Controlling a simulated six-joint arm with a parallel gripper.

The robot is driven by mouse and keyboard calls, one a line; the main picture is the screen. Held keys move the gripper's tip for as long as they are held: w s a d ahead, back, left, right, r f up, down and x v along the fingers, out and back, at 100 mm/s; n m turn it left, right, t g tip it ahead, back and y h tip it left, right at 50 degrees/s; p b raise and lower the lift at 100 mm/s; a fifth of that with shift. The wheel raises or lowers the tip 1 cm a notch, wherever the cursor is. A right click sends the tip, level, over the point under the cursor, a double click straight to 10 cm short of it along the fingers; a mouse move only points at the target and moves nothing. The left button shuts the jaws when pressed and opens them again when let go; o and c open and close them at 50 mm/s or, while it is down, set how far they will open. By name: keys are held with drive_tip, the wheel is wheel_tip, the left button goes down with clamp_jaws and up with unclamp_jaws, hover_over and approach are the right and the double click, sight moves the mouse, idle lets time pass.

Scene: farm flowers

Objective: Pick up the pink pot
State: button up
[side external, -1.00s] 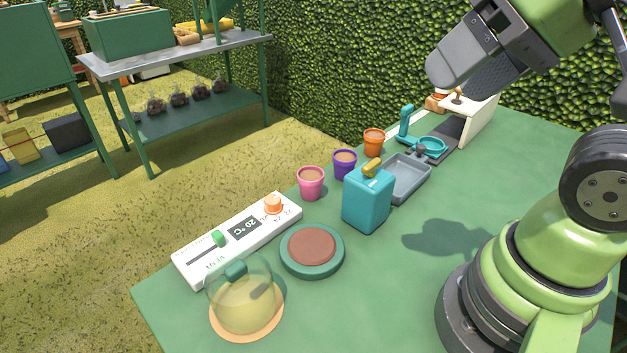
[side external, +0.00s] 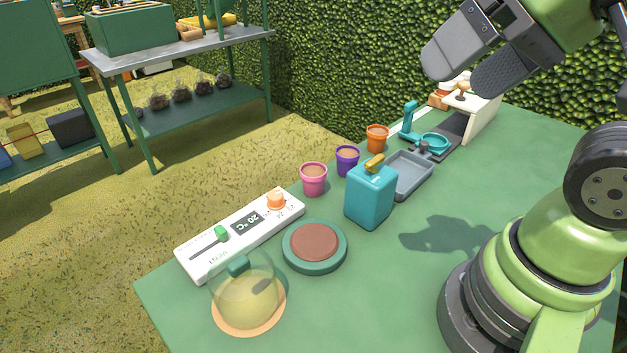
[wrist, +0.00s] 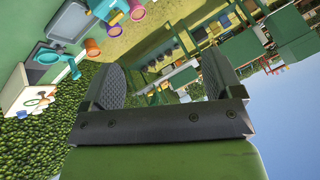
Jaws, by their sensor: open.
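The pink pot (side external: 314,180) stands upright on the green table, at the left end of a row with a purple pot (side external: 347,161) and an orange pot (side external: 377,139). It also shows near the top of the wrist view (wrist: 137,13). My gripper (side external: 461,75) is open and empty, high above the table's back right part, well apart from the pink pot. Its two fingers also show spread in the wrist view (wrist: 163,80).
A teal container (side external: 370,196) stands right of the pink pot, by a grey tray (side external: 411,176). A white control panel (side external: 240,236), a round green-rimmed plate (side external: 315,246) and a glass dome (side external: 247,293) lie nearer the front. The table's right middle is clear.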

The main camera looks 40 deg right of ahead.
drive_tip(key=w+d+g, duration=0.1)
drive_tip(key=w+g, duration=0.1)
drive_tip(key=w, duration=0.5)
drive_tip(key=g+h, duration=0.3)
drive_tip(key=g, duration=0.1)
hover_over(313, 175)
drive_tip(key=f, duration=2.2)
drive_tip(key=shift+s+f, duration=0.3)
drive_tip(key=shift+s, duration=0.1)
drive_tip(key=shift+m, duration=0.3)
drive_tip(key=shift+w+f, duration=0.2)
drive_tip(key=shift+f, duration=1.3)
drive_tip(key=shift+w+f, duration=0.2)
drive_tip(key=shift+f, duration=1.3)
drive_tip(key=c, duration=1)
